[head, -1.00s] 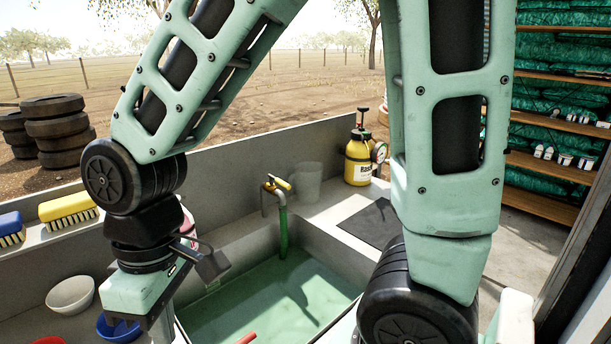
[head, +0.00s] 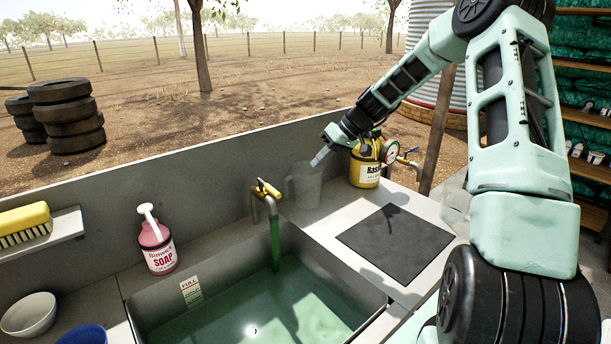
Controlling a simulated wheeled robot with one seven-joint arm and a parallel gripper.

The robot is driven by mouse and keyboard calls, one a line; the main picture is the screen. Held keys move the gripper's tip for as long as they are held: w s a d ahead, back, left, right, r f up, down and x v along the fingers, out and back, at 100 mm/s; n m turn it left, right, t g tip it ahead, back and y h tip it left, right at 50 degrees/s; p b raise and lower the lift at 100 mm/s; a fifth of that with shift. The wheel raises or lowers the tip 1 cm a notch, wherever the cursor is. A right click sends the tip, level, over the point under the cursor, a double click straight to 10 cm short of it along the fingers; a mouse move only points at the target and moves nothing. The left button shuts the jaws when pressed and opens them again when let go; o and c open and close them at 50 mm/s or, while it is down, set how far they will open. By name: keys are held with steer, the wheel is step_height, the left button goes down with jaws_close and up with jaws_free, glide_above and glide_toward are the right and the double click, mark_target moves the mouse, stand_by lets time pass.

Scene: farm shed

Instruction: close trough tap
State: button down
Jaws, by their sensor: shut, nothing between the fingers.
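The trough tap (head: 267,190) stands at the back edge of the trough (head: 225,262), with a yellow lever on top and a bent grey spout. A green hose-like length (head: 275,245) hangs from the spout to the water. The trough holds green water (head: 265,318). I cannot tell whether the tap is running. My gripper (head: 316,162) is shut and empty, to the right of and above the tap, apart from its lever in the picture. It appears in front of a clear jug and the yellow sprayer.
A clear jug (head: 304,188) and a yellow sprayer (head: 364,168) stand right of the tap; another tap (head: 408,162) shows behind the sprayer. A pink soap bottle (head: 156,246) stands left. A dark mat (head: 395,240) lies on the right counter. A low wall (head: 150,185) runs behind.

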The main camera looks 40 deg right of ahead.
steer(key=w+a+f+p, duration=0.4)
steer(key=a+f+p, duration=0.1)
steer(key=a, duration=0.3)
steer(key=shift+w+a+f+p, duration=0.15)
steer(key=shift+a+f+p, duration=0.2)
steer(key=shift+f, duration=0.5)
steer(key=shift+a, duration=0.15)
steer(key=shift+a+m+b, duration=0.2)
steer(key=shift+m+b, duration=0.2)
steer(key=shift+b, duration=0.25)
